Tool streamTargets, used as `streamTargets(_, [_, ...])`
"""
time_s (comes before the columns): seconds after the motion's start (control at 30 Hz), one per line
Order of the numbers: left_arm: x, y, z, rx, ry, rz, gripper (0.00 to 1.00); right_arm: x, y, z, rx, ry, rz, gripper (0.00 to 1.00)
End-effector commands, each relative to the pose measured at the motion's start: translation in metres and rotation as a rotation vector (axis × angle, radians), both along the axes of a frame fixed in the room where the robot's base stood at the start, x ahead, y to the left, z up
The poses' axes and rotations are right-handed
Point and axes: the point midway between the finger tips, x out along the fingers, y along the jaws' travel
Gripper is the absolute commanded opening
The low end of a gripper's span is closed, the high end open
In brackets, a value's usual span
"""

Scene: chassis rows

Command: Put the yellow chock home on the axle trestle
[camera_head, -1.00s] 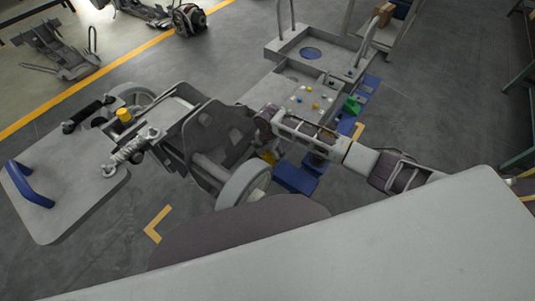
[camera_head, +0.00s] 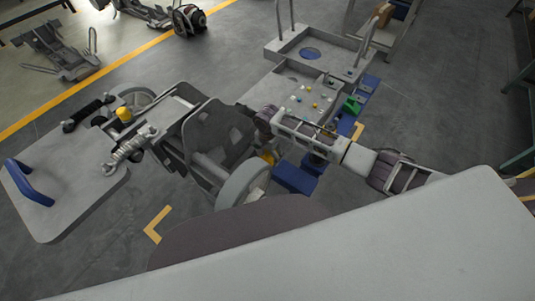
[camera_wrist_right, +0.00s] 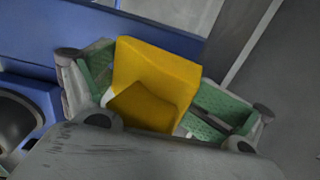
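The yellow chock (camera_wrist_right: 155,75) fills the middle of the right wrist view, between the green-padded fingers of my right gripper (camera_wrist_right: 158,92). The fingers close on it from both sides. A yellow piece that looks like the same chock (camera_head: 267,157) shows in the head view beside a grey wheel. My right arm reaches in from the right above it and hides most of the gripper there. Blue structure (camera_wrist_right: 50,35) lies behind the chock in the wrist view. I cannot tell surely which part is the axle trestle. My left gripper is not in view.
Blue blocks (camera_head: 295,178) stand right of the grey wheel (camera_head: 240,186). A grey panel with coloured knobs (camera_head: 310,98) and a green block (camera_head: 352,105) lie beyond my arm. A chassis with a spring (camera_head: 130,150) stands at left.

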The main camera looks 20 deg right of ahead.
Motion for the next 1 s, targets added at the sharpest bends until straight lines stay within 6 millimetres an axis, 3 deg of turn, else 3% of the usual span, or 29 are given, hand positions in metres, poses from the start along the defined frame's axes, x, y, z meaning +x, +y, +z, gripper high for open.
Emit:
streamTargets(0.03, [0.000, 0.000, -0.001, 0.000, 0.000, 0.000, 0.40, -0.004, -0.005, -0.007, -0.011, 0.011, -0.004, 1.00])
streamTargets(0.67, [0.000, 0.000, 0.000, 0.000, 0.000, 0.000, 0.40, -0.005, -0.007, -0.005, -0.015, 0.016, -0.006, 1.00])
streamTargets(1.0, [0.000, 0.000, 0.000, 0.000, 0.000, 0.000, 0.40, -0.003, -0.004, 0.026, -0.009, 0.008, -0.004, 1.00])
